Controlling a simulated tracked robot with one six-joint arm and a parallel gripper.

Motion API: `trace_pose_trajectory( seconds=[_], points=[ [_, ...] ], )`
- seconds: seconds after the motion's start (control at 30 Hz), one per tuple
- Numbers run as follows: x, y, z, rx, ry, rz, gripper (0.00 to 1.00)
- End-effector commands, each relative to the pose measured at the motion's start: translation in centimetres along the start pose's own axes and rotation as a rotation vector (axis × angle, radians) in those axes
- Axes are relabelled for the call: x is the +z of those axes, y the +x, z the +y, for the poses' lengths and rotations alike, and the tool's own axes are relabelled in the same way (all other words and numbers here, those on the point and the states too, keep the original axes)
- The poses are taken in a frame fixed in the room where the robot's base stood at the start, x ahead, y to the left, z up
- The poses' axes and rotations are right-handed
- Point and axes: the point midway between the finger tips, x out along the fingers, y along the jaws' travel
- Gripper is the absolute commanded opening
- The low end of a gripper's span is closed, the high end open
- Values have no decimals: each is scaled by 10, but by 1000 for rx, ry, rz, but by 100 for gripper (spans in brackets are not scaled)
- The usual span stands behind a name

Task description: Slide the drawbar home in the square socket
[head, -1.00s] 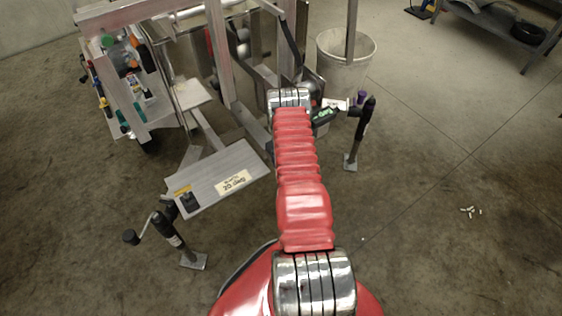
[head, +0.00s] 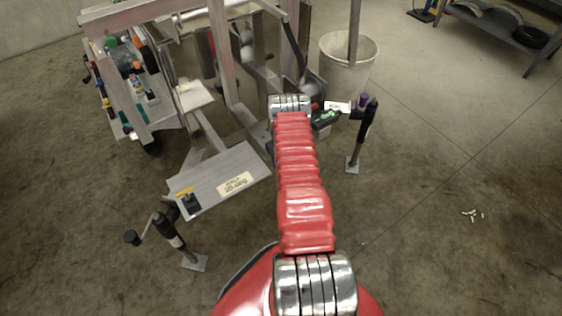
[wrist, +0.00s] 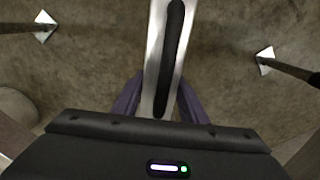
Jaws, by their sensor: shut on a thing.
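In the wrist view, my gripper (wrist: 159,88) has its purple fingers on either side of a pale metal bar with a long black strip, which I take to be the drawbar (wrist: 154,45). The fingers are closed on it. The bar runs up out of the top of the picture, and its lower end is hidden behind my gripper's dark body. I cannot identify the square socket in either view.
The aluminium trailer frame (head: 221,50) stands at the upper left. A labelled plate (head: 222,170) lies left of my arm. A crank jack (head: 168,230) stands at lower left and another post (head: 362,135) at right. A white bin (head: 348,65) stands behind.

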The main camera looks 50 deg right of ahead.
Motion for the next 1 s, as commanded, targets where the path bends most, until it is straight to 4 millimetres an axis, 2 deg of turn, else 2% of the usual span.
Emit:
trace_pose_trajectory(
  seconds=[1.0],
  points=[
    [-18,-2,1,2,0,4,0]
  ],
)
